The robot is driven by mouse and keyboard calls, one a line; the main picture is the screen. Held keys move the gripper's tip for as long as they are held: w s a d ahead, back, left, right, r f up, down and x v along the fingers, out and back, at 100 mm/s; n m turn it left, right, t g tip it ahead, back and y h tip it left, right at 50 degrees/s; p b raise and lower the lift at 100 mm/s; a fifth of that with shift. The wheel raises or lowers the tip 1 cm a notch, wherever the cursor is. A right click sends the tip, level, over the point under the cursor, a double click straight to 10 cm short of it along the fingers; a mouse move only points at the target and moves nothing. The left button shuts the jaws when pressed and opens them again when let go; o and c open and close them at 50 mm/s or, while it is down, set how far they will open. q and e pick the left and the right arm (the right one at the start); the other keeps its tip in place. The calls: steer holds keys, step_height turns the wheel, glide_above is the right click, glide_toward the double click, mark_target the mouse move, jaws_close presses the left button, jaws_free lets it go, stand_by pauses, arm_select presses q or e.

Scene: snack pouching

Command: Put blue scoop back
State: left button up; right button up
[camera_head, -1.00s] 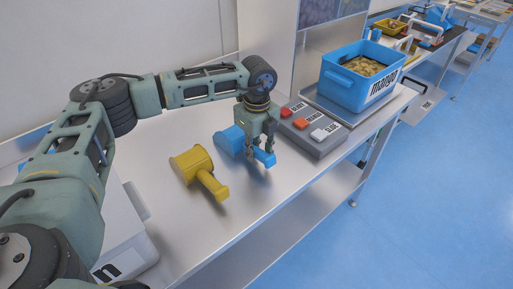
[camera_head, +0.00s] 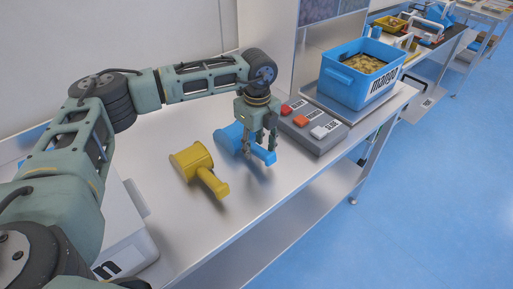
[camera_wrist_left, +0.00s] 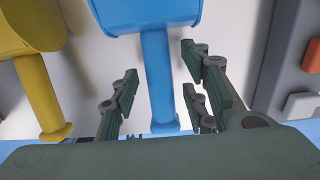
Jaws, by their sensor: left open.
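The blue scoop (camera_head: 229,137) lies on the metal table beside the yellow scoop, its handle pointing toward the table's front edge. In the left wrist view the blue scoop (camera_wrist_left: 158,75) has its handle running down between the fingers. My left gripper (camera_head: 259,153) is open, with its fingers down around the handle; it also shows in the left wrist view (camera_wrist_left: 160,95). Gaps show between the fingers and the handle. In the head view the gripper hides part of the handle. My right gripper is not in view.
The yellow scoop (camera_head: 197,166) lies just left of the blue one. A grey button box (camera_head: 316,138) stands close on the right. Behind it a blue bin (camera_head: 345,88) labelled mango holds food. A white container (camera_head: 130,235) stands at the near left.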

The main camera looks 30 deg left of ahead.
arm_select(q)
step_height(320, 180, up, 11)
steer(key=b, duration=0.2)
steer(key=shift+r, duration=0.1)
stand_by(0.4)
